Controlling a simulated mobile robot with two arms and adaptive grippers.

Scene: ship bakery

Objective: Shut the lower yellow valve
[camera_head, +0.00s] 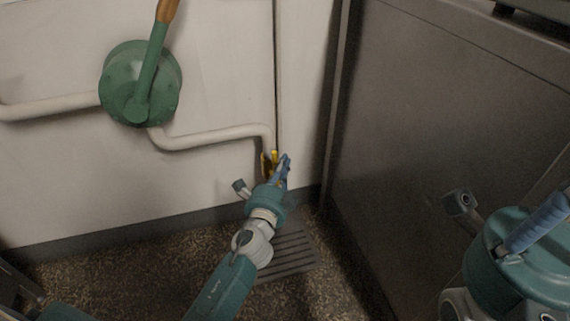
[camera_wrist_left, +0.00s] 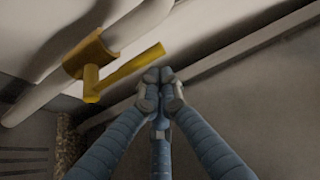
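A yellow valve (camera_head: 267,163) sits on the lower end of the pale pipe near the wall's corner, partly hidden by my left gripper. In the left wrist view, its yellow collar (camera_wrist_left: 90,54) wraps the pipe and its lever (camera_wrist_left: 135,67) sticks out to the right. My left gripper (camera_head: 285,158) is just right of the valve. Its blue fingers (camera_wrist_left: 160,77) are drawn together at the tips with nothing visible between them. The tips appear just below the lever's free end, and contact is unclear. My right gripper (camera_head: 540,222) shows only partly at the right edge.
A green round housing (camera_head: 140,84) with a wooden-handled lever is on the white wall at upper left. A dark metal cabinet (camera_head: 450,130) closes off the right side. A floor grate (camera_head: 290,252) lies under my left arm on speckled floor.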

